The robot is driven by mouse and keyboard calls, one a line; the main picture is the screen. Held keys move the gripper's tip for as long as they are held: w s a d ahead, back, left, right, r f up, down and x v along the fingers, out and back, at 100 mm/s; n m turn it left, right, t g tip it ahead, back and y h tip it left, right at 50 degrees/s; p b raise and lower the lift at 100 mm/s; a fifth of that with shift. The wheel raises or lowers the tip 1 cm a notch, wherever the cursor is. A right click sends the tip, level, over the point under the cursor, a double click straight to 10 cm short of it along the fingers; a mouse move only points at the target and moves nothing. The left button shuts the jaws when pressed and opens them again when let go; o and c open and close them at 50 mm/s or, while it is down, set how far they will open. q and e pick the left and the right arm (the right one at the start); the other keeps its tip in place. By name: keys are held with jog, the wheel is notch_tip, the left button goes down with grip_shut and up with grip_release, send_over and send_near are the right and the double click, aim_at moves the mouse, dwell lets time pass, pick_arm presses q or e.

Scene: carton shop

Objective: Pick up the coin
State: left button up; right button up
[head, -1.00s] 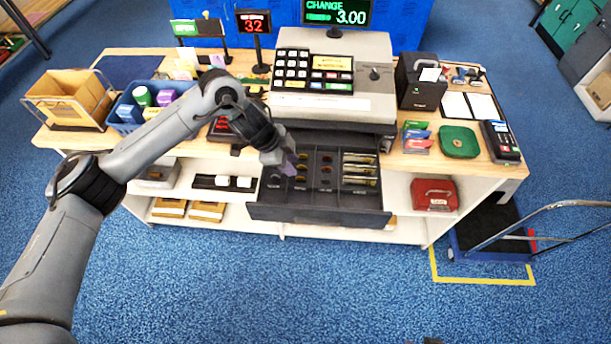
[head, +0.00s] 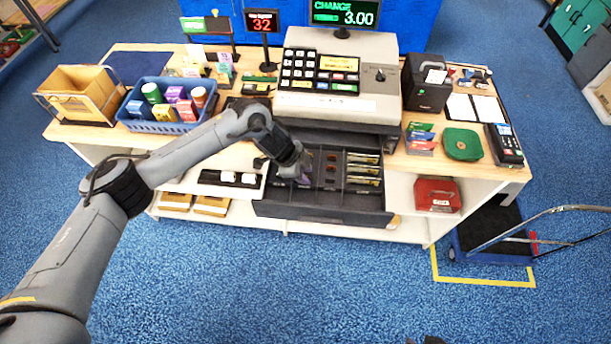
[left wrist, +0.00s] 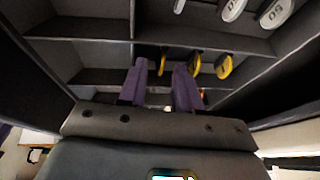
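The open cash drawer (head: 320,213) of the register holds coins in small compartments. Reddish-brown coins (head: 332,168) show in a middle column. My left gripper (head: 303,181) is down at the drawer's left part and hides the compartments behind it. In the left wrist view its two purple fingers (left wrist: 161,85) stand apart with a gap between them. A yellow coin (left wrist: 163,62) shows just beyond that gap, standing on edge. More yellow coins (left wrist: 223,67) are to the right, and pale silver coins (left wrist: 233,10) lie further off. I cannot tell which coin is meant.
Drawer dividers (left wrist: 105,77) and walls are close around the fingers. The cash register (head: 335,90) stands behind the drawer. Banknotes (head: 363,170) fill the right compartments. A blue basket (head: 165,127) and a card terminal (head: 505,145) stand on the counter.

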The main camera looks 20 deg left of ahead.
pick_arm(q)
grip_shut()
dwell(0.3)
jog(key=shift+r, duration=0.15)
jog(key=shift+r+b, duration=0.3)
jog(key=shift+r, duration=0.5)
notch_tip(320, 180, up, 2)
jog(key=shift+d+r+b, duration=0.15)
jog(key=shift+r+b, duration=0.05)
jog(key=shift+b, duration=0.2)
jog(key=d+r+b, duration=0.2)
jog(key=d+r, duration=0.4)
jog(key=d, duration=0.5)
jog(key=shift+s+d+r, duration=0.15)
jog(key=shift+s+r, duration=0.25)
